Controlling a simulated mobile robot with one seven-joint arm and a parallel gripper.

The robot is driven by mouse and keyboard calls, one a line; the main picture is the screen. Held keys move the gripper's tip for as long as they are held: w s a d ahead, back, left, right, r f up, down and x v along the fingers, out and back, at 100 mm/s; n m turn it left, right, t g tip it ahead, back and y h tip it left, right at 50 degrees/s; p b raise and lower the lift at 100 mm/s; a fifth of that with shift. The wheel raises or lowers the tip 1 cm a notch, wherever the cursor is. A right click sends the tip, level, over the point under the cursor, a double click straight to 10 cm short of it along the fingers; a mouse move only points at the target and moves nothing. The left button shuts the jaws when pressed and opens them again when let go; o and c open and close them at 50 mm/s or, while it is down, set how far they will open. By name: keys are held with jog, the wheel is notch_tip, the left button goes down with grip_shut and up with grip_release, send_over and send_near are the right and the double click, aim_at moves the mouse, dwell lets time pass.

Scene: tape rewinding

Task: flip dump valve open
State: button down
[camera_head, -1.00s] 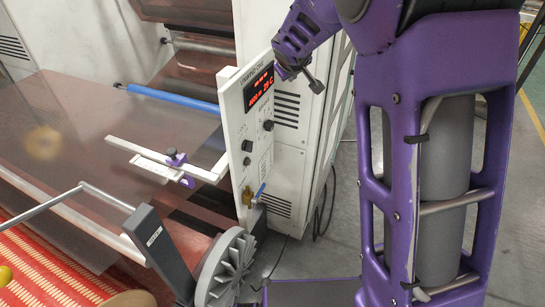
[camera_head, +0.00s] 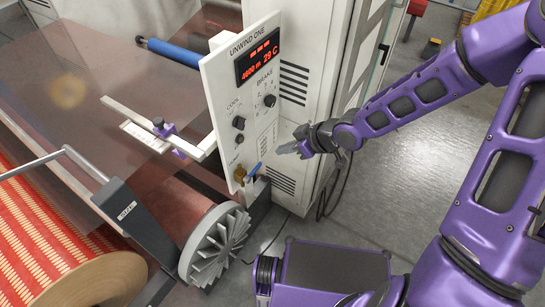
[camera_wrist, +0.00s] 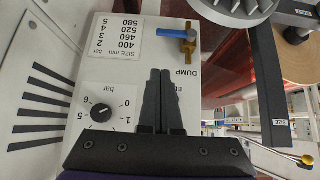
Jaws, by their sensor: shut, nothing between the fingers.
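The dump valve has a brass body (camera_head: 239,174) and a blue lever handle (camera_head: 254,169), low on the white unwind panel (camera_head: 217,75). In the wrist view the blue handle (camera_wrist: 173,33) lies across the picture beside the brass body (camera_wrist: 188,46), above the upside-down word DUMP. My gripper (camera_head: 284,149) is shut and empty, to the right of the valve in the head view. In the wrist view its dark fingers (camera_wrist: 160,72) point towards the handle, with a visible gap in the picture. Their exact distance from the panel is unclear.
The brake knob (camera_head: 270,101) and cool knob (camera_head: 239,122) sit higher on the panel. A small pressure knob (camera_wrist: 100,112) shows left of my fingers in the wrist view. A grey finned wheel (camera_head: 214,245) stands below the valve. Open floor (camera_head: 400,200) lies right of the cabinet.

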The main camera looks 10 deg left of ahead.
jog(key=shift+s+a+r+y, duration=0.2)
jog(key=shift+s+r+y, duration=0.1)
jog(key=b, duration=0.5)
send_over(253, 172)
jog(key=w+d, duration=0.2)
notch_tip(253, 172, down, 7)
jog(key=shift+d+f+b, duration=0.2)
jog(key=shift+f+b, duration=0.2)
jog(key=shift+f, duration=1.65)
